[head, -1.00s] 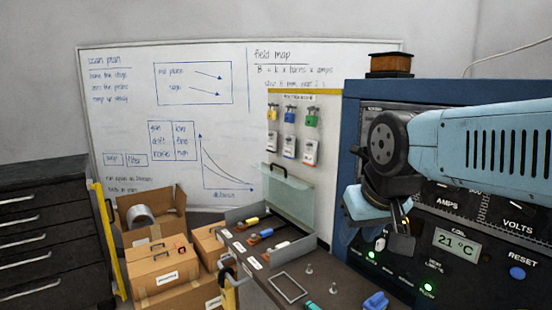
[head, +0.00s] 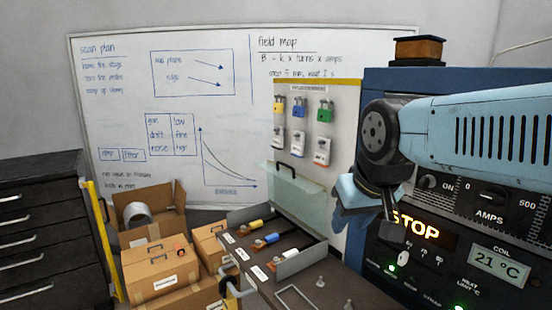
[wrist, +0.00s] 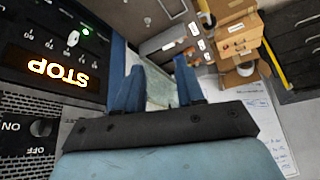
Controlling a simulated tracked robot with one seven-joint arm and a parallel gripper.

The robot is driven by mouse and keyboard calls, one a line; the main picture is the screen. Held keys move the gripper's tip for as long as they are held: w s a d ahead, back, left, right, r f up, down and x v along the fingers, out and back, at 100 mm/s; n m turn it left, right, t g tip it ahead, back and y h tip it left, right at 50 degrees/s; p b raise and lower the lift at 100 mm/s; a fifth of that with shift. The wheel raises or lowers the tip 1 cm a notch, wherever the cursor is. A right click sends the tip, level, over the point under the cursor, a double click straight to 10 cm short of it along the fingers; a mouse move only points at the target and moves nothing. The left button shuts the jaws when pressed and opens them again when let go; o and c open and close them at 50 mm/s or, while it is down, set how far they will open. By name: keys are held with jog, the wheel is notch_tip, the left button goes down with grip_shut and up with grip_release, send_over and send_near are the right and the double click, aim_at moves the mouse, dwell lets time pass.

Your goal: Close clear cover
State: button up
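The clear cover (head: 297,197) is a greenish see-through panel with a dark handle. In the wrist view, the cover (wrist: 160,88) shows between and beyond the fingers. My gripper (head: 388,230) is in the air to the right of the cover, in front of the blue instrument panel, apart from the cover. In the wrist view, my gripper's blue fingers (wrist: 152,72) stand apart with nothing held between them.
The blue instrument rack (head: 440,84) with a lit STOP display stands close on the right. Cardboard boxes (head: 160,262) sit left of the tray. Padlocks hang on a board (head: 310,100) behind. Small posts stand on the dark bench near the tray.

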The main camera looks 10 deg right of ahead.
jog(key=w+r+n+g, duration=0.1)
jog(key=w+r, duration=0.5)
jog(key=w, duration=0.5)
jog(key=w+r+n+g, duration=0.1)
jog(key=w+r, duration=0.6)
jog(key=w, duration=0.5)
jog(key=n+g+h, duration=0.2)
jog(key=n+g, duration=0.1)
send_over(281, 164)
jog(key=s+a, duration=0.1)
jog(key=a, duration=0.2)
notch_tip(281, 164, down, 4)
jog(key=shift+m, duration=0.3)
jog(key=d+f, duration=0.1)
jog(key=f, duration=0.3)
jog(key=d+f, duration=0.1)
jog(key=f, duration=0.3)
jog(key=w+d+f, duration=0.1)
jog(key=f, duration=0.4)
jog(key=shift+c, duration=0.4)
grip_shut()
